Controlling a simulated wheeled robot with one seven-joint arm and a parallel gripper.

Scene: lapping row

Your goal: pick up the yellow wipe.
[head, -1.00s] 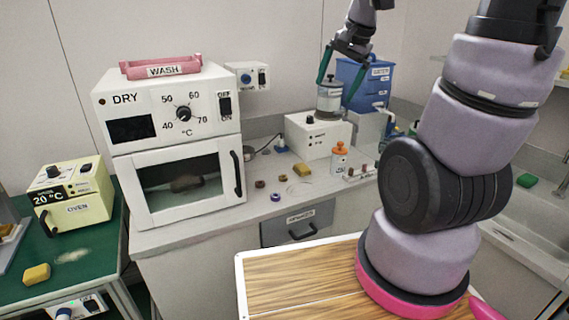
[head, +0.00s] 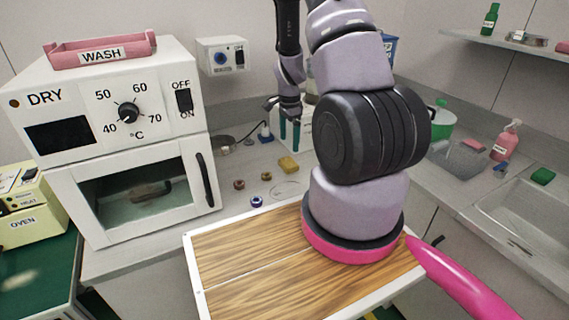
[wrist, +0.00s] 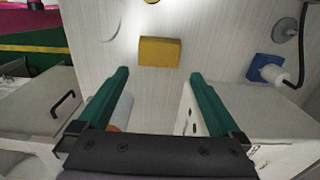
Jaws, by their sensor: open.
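The yellow wipe (head: 288,165) lies on the pale counter to the right of the white drying oven. In the wrist view the yellow wipe (wrist: 160,51) is a small flat block, just beyond the fingertips and roughly centred between them. My gripper (head: 289,138) is above the counter, behind the wipe in the head view, with its green fingers pointing down. In the wrist view my gripper (wrist: 159,75) is open, with nothing between its fingers. My arm hides part of the counter in the head view.
The white drying oven (head: 130,200) stands left, with a pink WASH tray (head: 100,52) on top. Small rings, including a purple one (head: 257,201), lie near the wipe. A white box (wrist: 262,120) stands close to the right finger. A sink (head: 530,215) is at right.

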